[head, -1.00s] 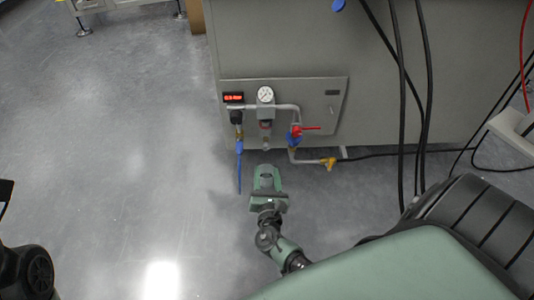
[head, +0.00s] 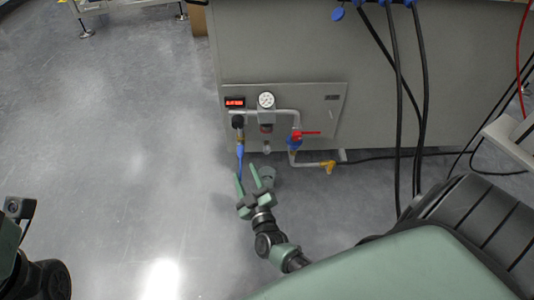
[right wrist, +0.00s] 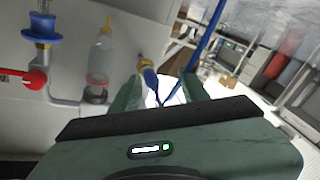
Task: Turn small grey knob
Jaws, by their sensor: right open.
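A small dark grey knob-like part (head: 238,122) sits on the panel (head: 333,110) just under a red-lit display (head: 235,102). I cannot tell for sure that it is the task's knob. My right gripper (head: 247,174) is open and empty, below the panel with its fingers pointing up toward it, apart from the knob. In the right wrist view the open fingers (right wrist: 160,88) frame a blue hose with a brass fitting (right wrist: 147,70); nothing is clearly held. The knob is not clear there. My left gripper is not in view; only part of the left arm shows at the lower left.
Right of the knob are a round gauge (head: 266,100), a clear bowl (head: 267,148) below it, and a red-handled valve (head: 305,134). A blue hose (head: 240,160) hangs under the knob. Black cables hang at the right. The floor (head: 110,160) at left is clear.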

